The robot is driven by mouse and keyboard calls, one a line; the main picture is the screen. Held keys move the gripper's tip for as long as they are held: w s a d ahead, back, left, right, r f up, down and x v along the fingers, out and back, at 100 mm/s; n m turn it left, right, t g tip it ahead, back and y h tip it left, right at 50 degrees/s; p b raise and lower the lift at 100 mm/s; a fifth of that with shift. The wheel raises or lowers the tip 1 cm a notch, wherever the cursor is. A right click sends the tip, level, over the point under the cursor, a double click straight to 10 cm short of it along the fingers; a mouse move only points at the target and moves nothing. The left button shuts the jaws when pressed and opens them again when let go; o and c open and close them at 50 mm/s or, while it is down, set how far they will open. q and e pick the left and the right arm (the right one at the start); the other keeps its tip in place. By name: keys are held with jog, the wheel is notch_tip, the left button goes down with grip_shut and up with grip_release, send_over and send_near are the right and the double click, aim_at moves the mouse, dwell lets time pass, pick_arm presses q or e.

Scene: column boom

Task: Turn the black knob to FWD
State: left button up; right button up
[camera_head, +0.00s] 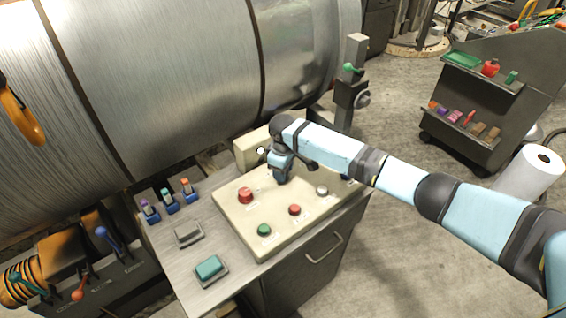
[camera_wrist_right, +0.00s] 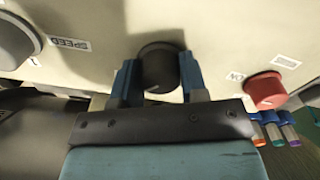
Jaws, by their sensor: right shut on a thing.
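The black knob (camera_wrist_right: 158,68) is on the cream control panel (camera_wrist_right: 95,25) in the right wrist view. My right gripper (camera_wrist_right: 159,80) has one finger on each side of it and is shut on it. No FWD marking or pointer on the knob can be read. My left gripper is in neither view.
A large red button (camera_head: 245,195), a smaller red button (camera_head: 295,210), a green button (camera_head: 264,230) and a pale knob (camera_head: 322,190) surround the gripper. A grey dial (camera_wrist_right: 18,42) sits near a SPEED label (camera_wrist_right: 70,44). Levers (camera_head: 168,199) stand left of the panel.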

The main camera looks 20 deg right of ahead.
jog(key=shift+m, duration=0.3)
jog(key=shift+p, duration=0.3)
jog(key=o, duration=0.9)
jog(key=shift+o, duration=0.2)
notch_tip(320, 180, up, 14)
jog(key=b, duration=0.1)
